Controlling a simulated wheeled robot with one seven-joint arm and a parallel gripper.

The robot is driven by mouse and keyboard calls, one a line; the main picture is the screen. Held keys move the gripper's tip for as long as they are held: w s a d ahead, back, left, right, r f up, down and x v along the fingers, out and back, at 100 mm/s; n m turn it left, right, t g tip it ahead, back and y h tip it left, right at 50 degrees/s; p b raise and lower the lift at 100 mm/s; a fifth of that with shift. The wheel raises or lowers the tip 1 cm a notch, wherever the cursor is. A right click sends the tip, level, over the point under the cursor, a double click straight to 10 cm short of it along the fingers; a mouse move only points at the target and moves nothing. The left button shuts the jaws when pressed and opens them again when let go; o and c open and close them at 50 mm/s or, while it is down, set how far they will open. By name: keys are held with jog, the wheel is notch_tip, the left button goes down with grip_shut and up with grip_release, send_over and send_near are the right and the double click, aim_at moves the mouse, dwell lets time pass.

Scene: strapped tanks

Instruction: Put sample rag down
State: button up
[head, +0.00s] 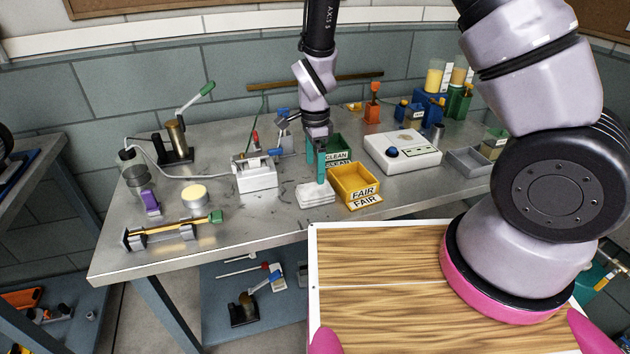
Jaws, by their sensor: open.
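A white folded cloth, which looks like the sample rag (315,194), lies on the metal bench near its front edge, just left of the yellow FAIR bin. My gripper (320,180) points down right above the rag, its teal fingers at the rag's back edge. It is open; the gap between the fingers is hard to see from here, and I cannot tell whether they touch the cloth. The yellow FAIR bin (357,181) and the green CLEAN bin (338,146) stand to the right of and behind the fingers.
A white device (255,178) stands left of the rag, and a white box with a blue knob (403,150) stands to the right. A round pale-topped tin (194,195) and a rod on a stand (172,231) are farther left. Bare bench (256,222) lies in front.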

jog(key=d+r+n+t+y, duration=0.15)
jog(key=d+r, duration=0.35)
jog(key=r, duration=0.7)
jog(key=d+r+n+t+y, duration=0.1)
jog(key=d+r+n+y, duration=0.3)
jog(key=r, duration=0.9)
jog(key=s+d+r+n+t+h, duration=0.3)
jog(key=s+d+r+n+t, duration=0.1)
jog(key=s+d+r, duration=0.8)
jog(key=shift+s+d+r+n+t, duration=0.15)
jog(key=shift+d+r+n+t, duration=0.2)
jog(key=shift+d+r+n, duration=0.45)
jog(key=shift+d+r+m+h, duration=0.1)
jog(key=shift+r+m+h, duration=0.05)
jog(key=shift+m+h, duration=0.1)
